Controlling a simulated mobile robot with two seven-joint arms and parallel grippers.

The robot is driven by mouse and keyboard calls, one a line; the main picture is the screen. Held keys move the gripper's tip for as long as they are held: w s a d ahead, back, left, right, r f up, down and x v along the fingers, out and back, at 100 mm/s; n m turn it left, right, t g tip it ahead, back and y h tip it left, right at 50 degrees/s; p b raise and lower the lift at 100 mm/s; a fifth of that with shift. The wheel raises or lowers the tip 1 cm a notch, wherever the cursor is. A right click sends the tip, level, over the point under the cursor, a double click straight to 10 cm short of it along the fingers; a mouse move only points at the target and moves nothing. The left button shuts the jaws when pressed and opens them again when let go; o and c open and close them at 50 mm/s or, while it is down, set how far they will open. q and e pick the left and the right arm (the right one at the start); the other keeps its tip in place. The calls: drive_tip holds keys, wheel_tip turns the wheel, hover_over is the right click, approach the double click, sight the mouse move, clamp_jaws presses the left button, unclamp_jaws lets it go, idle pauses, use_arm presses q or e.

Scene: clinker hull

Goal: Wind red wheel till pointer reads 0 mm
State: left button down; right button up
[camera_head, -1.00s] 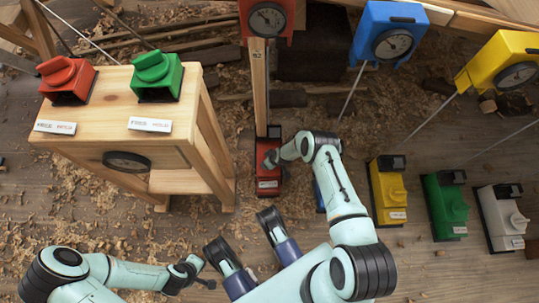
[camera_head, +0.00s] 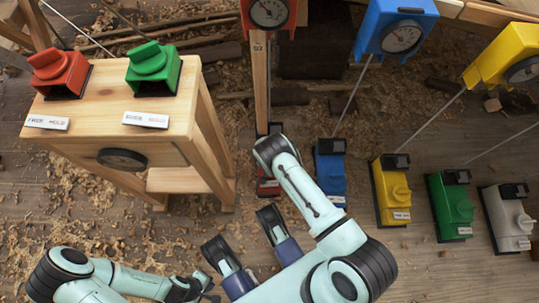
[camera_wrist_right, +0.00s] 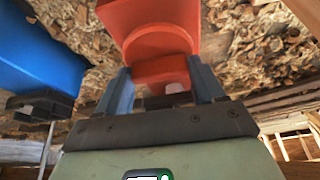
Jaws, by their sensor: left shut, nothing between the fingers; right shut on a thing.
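The red wheel (camera_wrist_right: 160,70) fills the upper middle of the right wrist view, its raised grip between the two fingers of my right gripper (camera_wrist_right: 163,88). In the head view its red box (camera_head: 268,187) is mostly hidden behind my right arm. My left gripper (camera_head: 208,287) is shut and empty at the bottom, well away from the wheel.
Blue (camera_head: 330,172), yellow (camera_head: 391,190), green (camera_head: 450,205) and white (camera_head: 507,217) wheel boxes stand in a row to the right. A wooden stand (camera_head: 120,115) at left bears a red knob (camera_head: 60,70) and a green knob (camera_head: 154,68). Shavings litter the floor.

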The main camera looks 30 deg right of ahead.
use_arm(q)
drive_tip(key=shift+s, duration=0.1)
use_arm(e)
drive_tip(key=shift+m, duration=0.6)
drive_tip(key=o, duration=1)
drive_tip(key=shift+o, duration=0.2)
drive_tip(key=shift+r, duration=0.1)
use_arm(q)
drive_tip(key=w+d+r+t+p, duration=0.1)
drive_tip(key=w+r+t+p, duration=0.3)
drive_tip(key=w+r, duration=0.3)
drive_tip(key=w+p, duration=0.1)
drive_tip(key=w, duration=0.3)
drive_tip(key=shift+d+r+m+p, duration=0.25)
drive_tip(key=shift+m+p, duration=0.05)
drive_tip(key=shift+m, duration=0.1)
use_arm(e)
drive_tip(key=v, duration=1.3)
drive_tip(key=shift+w+a, duration=0.3)
drive_tip(key=shift+r, duration=0.15)
